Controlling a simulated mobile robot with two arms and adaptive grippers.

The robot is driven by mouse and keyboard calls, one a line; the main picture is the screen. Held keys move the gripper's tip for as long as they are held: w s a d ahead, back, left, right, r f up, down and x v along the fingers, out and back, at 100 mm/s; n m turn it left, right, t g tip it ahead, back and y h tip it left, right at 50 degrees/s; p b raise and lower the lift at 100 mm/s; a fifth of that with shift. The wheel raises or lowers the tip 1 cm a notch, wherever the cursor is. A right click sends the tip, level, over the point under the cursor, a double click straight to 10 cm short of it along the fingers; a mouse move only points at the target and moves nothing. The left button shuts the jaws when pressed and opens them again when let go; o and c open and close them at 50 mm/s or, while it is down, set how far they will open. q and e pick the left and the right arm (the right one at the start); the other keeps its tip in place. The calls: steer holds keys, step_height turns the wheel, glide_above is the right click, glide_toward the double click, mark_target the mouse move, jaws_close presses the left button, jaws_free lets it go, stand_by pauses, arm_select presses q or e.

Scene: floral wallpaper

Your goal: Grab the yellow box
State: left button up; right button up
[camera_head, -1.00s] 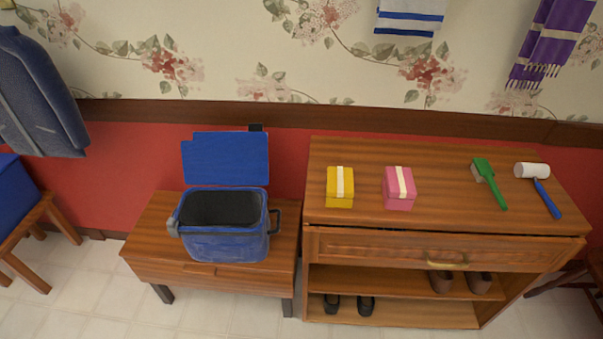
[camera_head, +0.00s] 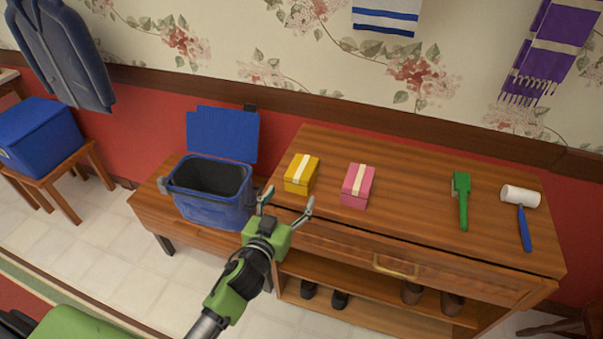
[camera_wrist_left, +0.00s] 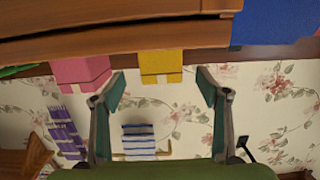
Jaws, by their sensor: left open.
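The yellow box (camera_head: 301,174) has a pale band and sits on top of the wooden cabinet (camera_head: 420,215), near its left end. It also shows in the left wrist view (camera_wrist_left: 160,64), upside down and between the fingers in the picture. My left gripper (camera_head: 288,206) is open and empty, in front of the yellow box and apart from it. In the left wrist view its two fingers (camera_wrist_left: 160,88) are spread wide. My right gripper is not in view.
A pink box (camera_head: 357,185) sits just right of the yellow box. A green brush (camera_head: 461,200) and a white-headed mallet (camera_head: 521,197) lie farther right. An open blue cooler (camera_head: 213,190) stands on a low bench at left. A drawer front is below the cabinet top.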

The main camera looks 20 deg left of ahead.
mark_target(297, 187)
arm_select(q)
steer(key=w, duration=0.5)
steer(key=shift+w+d+f, duration=0.1)
steer(key=shift+d+f, duration=0.1)
steer(key=shift+f, duration=0.2)
steer(key=shift+w, duration=0.55)
steer(key=w, duration=0.4)
steer(key=shift+w+f, duration=0.15)
steer(key=shift+f, duration=0.15)
steer(key=shift+r, duration=0.1)
steer(key=c, duration=1.4)
